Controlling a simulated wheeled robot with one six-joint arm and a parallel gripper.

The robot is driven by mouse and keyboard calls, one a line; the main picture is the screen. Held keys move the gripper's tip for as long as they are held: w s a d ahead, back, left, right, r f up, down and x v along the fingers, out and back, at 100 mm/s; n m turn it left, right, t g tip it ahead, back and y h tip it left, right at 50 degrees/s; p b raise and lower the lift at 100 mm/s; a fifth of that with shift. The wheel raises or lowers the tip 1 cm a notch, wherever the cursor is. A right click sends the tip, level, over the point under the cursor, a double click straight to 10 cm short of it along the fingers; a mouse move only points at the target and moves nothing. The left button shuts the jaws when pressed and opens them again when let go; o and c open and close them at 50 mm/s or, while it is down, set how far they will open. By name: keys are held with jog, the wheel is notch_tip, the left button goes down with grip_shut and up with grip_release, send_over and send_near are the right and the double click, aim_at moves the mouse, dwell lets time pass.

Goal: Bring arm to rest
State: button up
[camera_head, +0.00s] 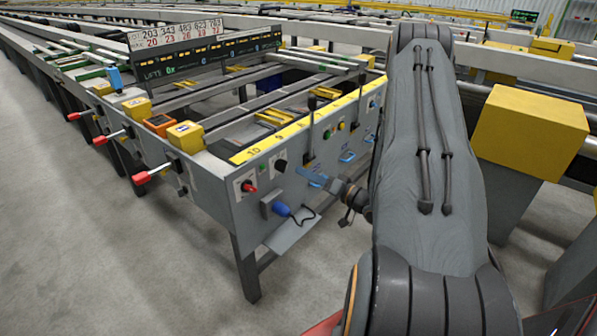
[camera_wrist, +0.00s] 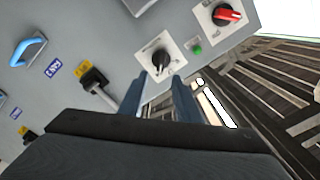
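My arm (camera_head: 428,150) is large and grey in the head view, reaching forward and bending down on the right side. My gripper (camera_head: 312,177) has blue fingers and is extended in front of the grey control panel (camera_head: 228,190), close to its face. In the wrist view my gripper (camera_wrist: 157,88) shows its two fingers apart with nothing between them. Past the fingertips is a black rotary knob (camera_wrist: 161,60) on a white plate. I cannot tell whether the fingers touch the panel.
The panel carries a red knob (camera_wrist: 228,14), a green button (camera_wrist: 197,48), a black lever (camera_wrist: 95,80) and a blue handle (camera_wrist: 28,50). A blue plug (camera_head: 282,209) hangs below. A yellow block (camera_head: 530,130) stands right of my arm. Floor at the front left is clear.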

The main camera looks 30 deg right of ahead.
jog(key=shift+s+d, duration=0.15)
jog(key=shift+s, duration=0.4)
jog(key=w+a+r+g+h, duration=0.1)
jog(key=w+a+n+g+h, duration=0.1)
jog(key=w, duration=0.1)
jog(key=w+a+r+n+g+h+p, duration=0.1)
jog(key=w+g, duration=0.1)
jog(key=shift+r, duration=0.35)
jog(key=s+a+r+n+g+h+p, duration=0.1)
jog(key=s+a+r+g, duration=0.3)
jog(key=s+a, duration=0.3)
jog(key=s+a+r+n+g+h, duration=0.1)
jog(key=s+a+r+g, duration=0.3)
jog(key=s+a, duration=0.3)
jog(key=s+a+r+n+g+h+p, duration=0.1)
jog(key=s+a+r+g, duration=0.4)
jog(key=s, duration=1)
jog(key=shift+s+a+p, duration=0.25)
jog(key=shift+a+p, duration=0.05)
jog(key=shift+a, duration=0.8)
jog(key=shift+r, duration=0.1)
